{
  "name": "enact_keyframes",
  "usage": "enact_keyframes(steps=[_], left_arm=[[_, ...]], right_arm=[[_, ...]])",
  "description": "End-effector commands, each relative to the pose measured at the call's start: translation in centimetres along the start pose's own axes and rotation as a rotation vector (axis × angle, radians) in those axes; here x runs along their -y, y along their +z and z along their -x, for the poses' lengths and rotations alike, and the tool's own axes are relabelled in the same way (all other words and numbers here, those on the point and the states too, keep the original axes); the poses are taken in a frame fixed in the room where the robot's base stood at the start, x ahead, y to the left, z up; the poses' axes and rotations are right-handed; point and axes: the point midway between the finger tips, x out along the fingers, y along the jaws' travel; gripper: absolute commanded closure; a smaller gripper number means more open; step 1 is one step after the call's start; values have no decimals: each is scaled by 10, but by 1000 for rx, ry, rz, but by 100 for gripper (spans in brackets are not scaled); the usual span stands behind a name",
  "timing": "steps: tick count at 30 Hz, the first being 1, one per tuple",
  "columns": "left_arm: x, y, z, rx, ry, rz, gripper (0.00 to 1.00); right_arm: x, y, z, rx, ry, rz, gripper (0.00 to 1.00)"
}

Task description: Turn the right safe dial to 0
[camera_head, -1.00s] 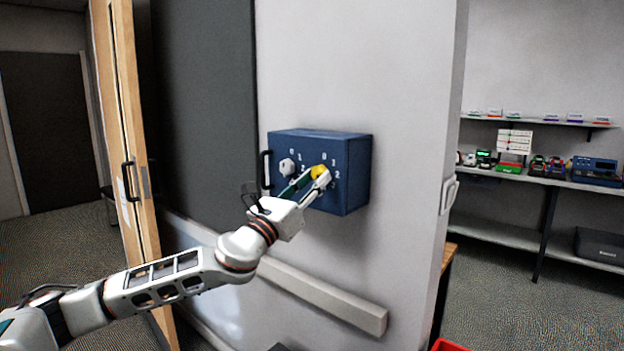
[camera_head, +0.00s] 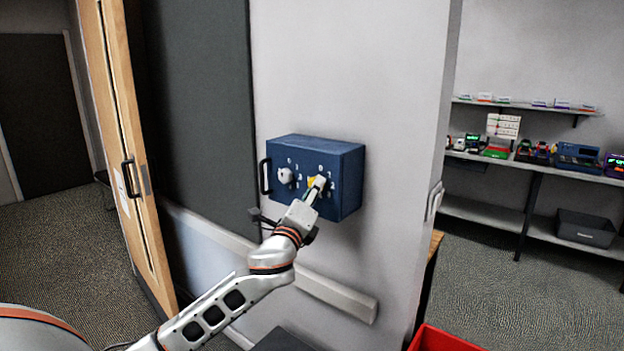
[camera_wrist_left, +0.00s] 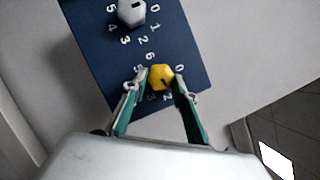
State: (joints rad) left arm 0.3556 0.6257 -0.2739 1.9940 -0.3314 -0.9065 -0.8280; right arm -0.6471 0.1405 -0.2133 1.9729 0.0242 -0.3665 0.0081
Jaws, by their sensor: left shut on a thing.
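The blue safe (camera_head: 346,181) is fixed to the white wall and shows two dials. The left dial (camera_head: 286,175) is white; in the left wrist view the white dial (camera_wrist_left: 131,13) is at the top. The right dial (camera_head: 311,182) is yellow and mostly hidden by my fingers in the head view. In the left wrist view the yellow dial (camera_wrist_left: 161,77) has a dark pointer mark toward its lower right, and a 0 is printed to its upper right. My left gripper (camera_head: 317,187) is shut on the yellow dial, one finger on each side. My right gripper is not in view.
A dark handle (camera_head: 264,176) sticks out at the safe's left side. A pale rail (camera_head: 338,297) runs along the wall below. A red bin (camera_head: 440,340) is at the bottom right, and shelves with several devices (camera_head: 540,163) stand beyond the wall's corner.

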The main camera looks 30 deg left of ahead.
Motion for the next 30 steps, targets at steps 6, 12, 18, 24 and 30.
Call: enact_keyframes(steps=[6,12,18,24,30], left_arm=[[4,2,-1,2,79,195,94],[6,2,-1,3,151,371,94],[7,3,-1,2,223,546,94],[9,4,-2,1,295,722,94],[10,6,-2,2,367,894,94]], right_arm=[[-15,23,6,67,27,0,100],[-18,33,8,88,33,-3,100],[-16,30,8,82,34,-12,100],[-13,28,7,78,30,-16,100],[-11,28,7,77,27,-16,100]])
